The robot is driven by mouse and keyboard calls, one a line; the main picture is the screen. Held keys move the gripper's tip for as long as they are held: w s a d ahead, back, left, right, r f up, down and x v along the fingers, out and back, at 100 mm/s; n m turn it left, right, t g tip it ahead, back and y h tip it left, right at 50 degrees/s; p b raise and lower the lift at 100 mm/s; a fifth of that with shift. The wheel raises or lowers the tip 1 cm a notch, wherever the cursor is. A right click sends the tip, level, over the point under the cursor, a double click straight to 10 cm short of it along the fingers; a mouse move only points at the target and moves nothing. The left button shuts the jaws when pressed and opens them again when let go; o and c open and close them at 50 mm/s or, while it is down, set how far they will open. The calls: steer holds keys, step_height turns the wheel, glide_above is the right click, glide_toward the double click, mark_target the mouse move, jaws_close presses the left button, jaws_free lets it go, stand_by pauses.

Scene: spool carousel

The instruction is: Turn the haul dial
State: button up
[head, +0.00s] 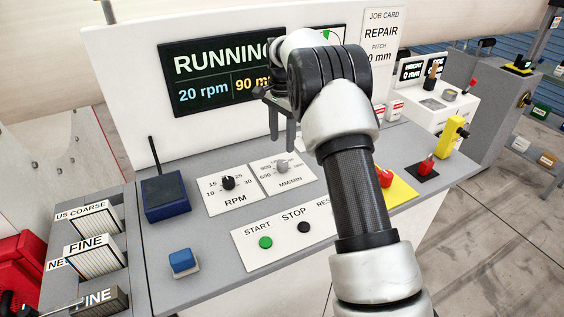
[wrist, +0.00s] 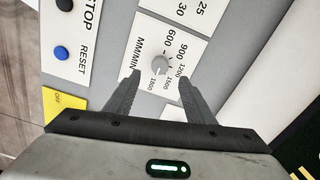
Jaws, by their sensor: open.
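The haul dial (head: 282,167) is a small light grey knob on a white plate marked MM/MIN, on the grey control desk. In the wrist view the dial (wrist: 160,65) lies ahead of and between the fingertips. My gripper (head: 282,142) is open and empty, its fingers pointing down above the dial in the head view. The fingers also show in the wrist view (wrist: 159,76), one on each side of the dial and apart from it. The gap in height between fingertips and dial is hard to judge.
A black RPM dial (head: 228,183) sits left of the haul dial. START (head: 265,242) and STOP (head: 303,228) buttons lie in front. The screen (head: 215,75) reads RUNNING on the panel behind. A blue box (head: 166,196) with an antenna stands left. Red and yellow switches (head: 426,165) stand right.

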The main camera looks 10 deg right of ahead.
mark_target(282, 163)
step_height(282, 163, down, 9)
steer(key=shift+f, duration=0.15)
steer(key=c, duration=1.1)
steer(key=shift+o, duration=0.2)
steer(key=n, duration=0.8)
steer(key=shift+n, duration=0.5)
